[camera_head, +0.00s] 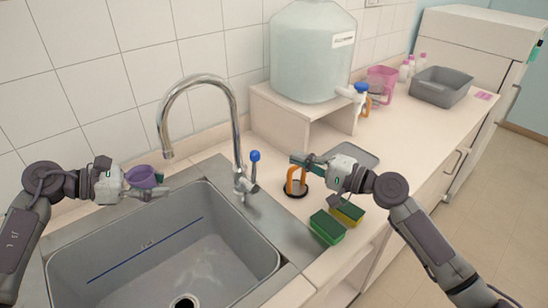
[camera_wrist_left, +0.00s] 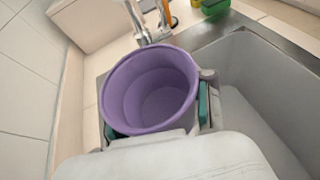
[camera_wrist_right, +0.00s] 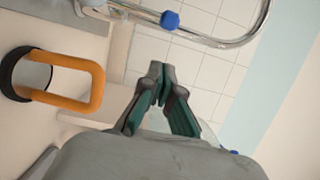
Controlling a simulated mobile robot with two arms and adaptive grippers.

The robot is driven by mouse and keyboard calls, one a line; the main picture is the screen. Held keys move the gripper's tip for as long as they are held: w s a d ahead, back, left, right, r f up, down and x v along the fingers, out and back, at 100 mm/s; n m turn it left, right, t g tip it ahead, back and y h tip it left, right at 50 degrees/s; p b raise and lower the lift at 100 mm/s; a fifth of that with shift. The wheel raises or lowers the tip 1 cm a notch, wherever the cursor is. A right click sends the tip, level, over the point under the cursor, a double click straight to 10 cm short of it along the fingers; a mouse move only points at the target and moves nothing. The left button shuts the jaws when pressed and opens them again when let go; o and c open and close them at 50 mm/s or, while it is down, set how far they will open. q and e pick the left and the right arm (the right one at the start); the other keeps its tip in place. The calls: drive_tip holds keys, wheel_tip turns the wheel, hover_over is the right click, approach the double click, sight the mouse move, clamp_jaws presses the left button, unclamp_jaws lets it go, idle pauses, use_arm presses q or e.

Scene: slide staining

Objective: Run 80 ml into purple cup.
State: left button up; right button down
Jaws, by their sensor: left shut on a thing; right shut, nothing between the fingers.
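The purple cup (camera_head: 146,177) is held upright by my left gripper (camera_head: 140,188), above the back left corner of the sink. In the left wrist view the cup (camera_wrist_left: 150,90) shows its open mouth, with a finger on each side; no liquid can be made out inside. The chrome faucet (camera_head: 234,125) arches over the sink; its spout end is right of the cup and higher. The faucet's blue-knobbed lever (camera_head: 254,157) stands upright on its right side. My right gripper (camera_head: 303,160) is shut and empty, right of the lever and apart from it.
An orange-handled dark round item (camera_head: 297,182) stands just below my right gripper. Green (camera_head: 327,227) and yellow (camera_head: 348,212) sponges lie nearby. A large clear tank (camera_head: 312,55) with a blue tap stands on a white stand. A pink pitcher (camera_head: 382,80) and grey bin (camera_head: 440,87) are farther back.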

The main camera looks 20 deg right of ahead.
sight(253, 172)
drive_tip(key=w+a, duration=0.2)
drive_tip(key=a, duration=0.4)
drive_tip(key=shift+w, duration=0.4)
use_arm(q)
drive_tip(key=shift+d, duration=0.25)
use_arm(e)
drive_tip(key=shift+s+a+r, duration=0.15)
drive_tip(key=shift+s+a, duration=0.05)
drive_tip(key=shift+a, duration=0.4)
